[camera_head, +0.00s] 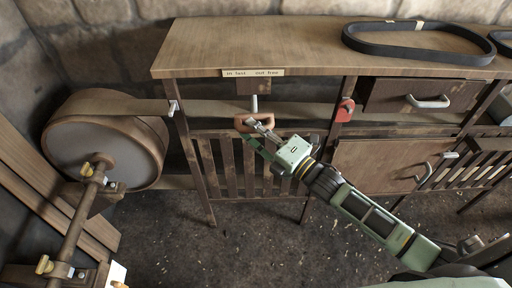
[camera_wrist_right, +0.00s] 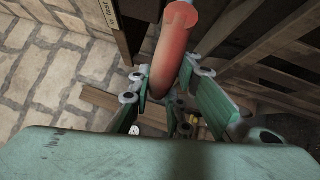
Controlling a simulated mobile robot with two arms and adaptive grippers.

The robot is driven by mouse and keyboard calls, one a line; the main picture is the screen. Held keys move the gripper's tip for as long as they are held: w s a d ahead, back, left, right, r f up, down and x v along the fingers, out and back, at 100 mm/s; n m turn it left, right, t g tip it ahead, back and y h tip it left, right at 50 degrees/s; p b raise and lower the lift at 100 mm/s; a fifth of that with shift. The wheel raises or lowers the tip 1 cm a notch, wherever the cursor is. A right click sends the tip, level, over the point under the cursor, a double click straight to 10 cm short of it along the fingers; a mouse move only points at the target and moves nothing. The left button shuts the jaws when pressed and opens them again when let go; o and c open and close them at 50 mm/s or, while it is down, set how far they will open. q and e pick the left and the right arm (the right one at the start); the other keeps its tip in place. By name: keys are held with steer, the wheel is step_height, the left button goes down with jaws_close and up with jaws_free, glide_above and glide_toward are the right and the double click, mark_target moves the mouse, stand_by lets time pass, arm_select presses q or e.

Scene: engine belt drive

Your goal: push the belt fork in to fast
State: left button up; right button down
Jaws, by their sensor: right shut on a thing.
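The belt fork's orange-red handle (camera_head: 256,120) hangs below the table edge, on a pale rod (camera_head: 254,104). A label (camera_head: 253,72) above it reads "in fast" and "out free". My right gripper (camera_head: 258,130) is shut on the handle from the front right. In the right wrist view the curved handle (camera_wrist_right: 172,48) runs down between the green fingers (camera_wrist_right: 160,92) of the gripper. The flat belt (camera_head: 215,108) runs from the large pulley (camera_head: 105,145) behind the handle to the right. The fork's prongs cannot be made out. My left gripper is not in view.
The wooden table (camera_head: 290,45) has a black loop belt (camera_head: 415,40) on top. A red part (camera_head: 345,110) sits on a table leg to the right of the handle. A slatted panel (camera_head: 240,165) stands below. A shaft with yellow fittings (camera_head: 75,215) is at left. The floor in front is clear.

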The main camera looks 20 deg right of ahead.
steer(key=w, duration=0.1)
steer(key=w+d, duration=0.1)
steer(key=w, duration=0.1)
steer(key=shift+r+b, duration=0.15)
steer(key=shift+b, duration=0.2)
steer(key=c, duration=2.1)
jaws_free()
steer(key=o, duration=0.5)
steer(key=shift+w, duration=0.2)
steer(key=shift+c, duration=0.2)
steer(key=shift+s, duration=0.15)
steer(key=v, duration=1.2)
